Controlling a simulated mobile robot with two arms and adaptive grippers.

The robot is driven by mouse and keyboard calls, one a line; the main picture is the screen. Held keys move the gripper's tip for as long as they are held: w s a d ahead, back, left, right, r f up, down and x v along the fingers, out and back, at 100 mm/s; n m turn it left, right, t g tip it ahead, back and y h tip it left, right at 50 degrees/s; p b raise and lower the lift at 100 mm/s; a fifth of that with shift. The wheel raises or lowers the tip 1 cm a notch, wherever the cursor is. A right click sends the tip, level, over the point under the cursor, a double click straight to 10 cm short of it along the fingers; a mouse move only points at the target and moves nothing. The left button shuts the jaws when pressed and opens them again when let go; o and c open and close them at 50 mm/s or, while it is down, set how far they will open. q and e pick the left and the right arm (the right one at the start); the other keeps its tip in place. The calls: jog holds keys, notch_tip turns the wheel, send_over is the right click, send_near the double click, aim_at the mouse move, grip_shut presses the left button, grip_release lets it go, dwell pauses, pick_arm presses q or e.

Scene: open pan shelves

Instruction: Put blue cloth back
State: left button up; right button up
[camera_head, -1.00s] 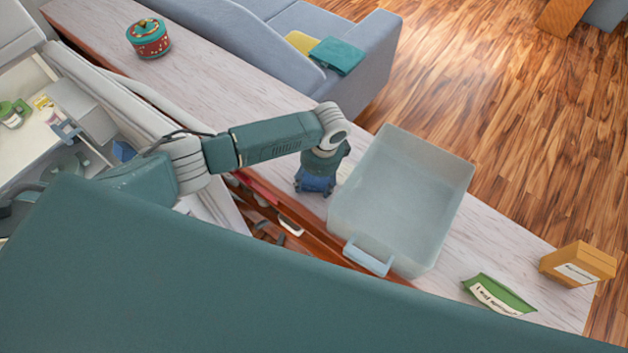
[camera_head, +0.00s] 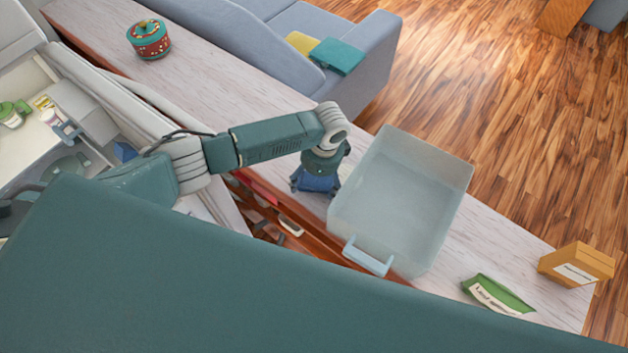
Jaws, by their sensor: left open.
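A blue patch that looks like the blue cloth (camera_head: 318,183) shows at the light wooden counter's front side, left of the clear bin. My left gripper (camera_head: 315,187) points down over it, with its fingers spread apart on either side of the blue. The gripper hides part of the cloth, and I cannot tell whether they touch. My right gripper is not in view.
A clear bin (camera_head: 402,190) with a handle stands on the counter (camera_head: 235,85). A green packet (camera_head: 497,296) and an orange box (camera_head: 576,264) are at the right, a red-teal tin (camera_head: 149,39) at the far left. Below the counter, an open drawer (camera_head: 285,228) holds utensils.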

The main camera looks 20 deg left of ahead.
pick_arm(q)
jog(key=shift+d+r+p, duration=0.15)
jog(key=shift+r+p, duration=1)
jog(key=shift+r, duration=0.1)
jog(key=shift+d+r+p, duration=0.2)
jog(key=shift+r+p, duration=1)
jog(key=shift+r, duration=0.05)
jog(key=shift+d+r+p, duration=0.15)
jog(key=shift+r+p, duration=1)
jog(key=shift+r, duration=0.1)
jog(key=shift+w+r, duration=0.1)
jog(key=shift+r, duration=0.05)
notch_tip(320, 180, up, 12)
jog(key=d, duration=0.1)
jog(key=shift+d+f, duration=0.2)
jog(key=shift+d, duration=0.05)
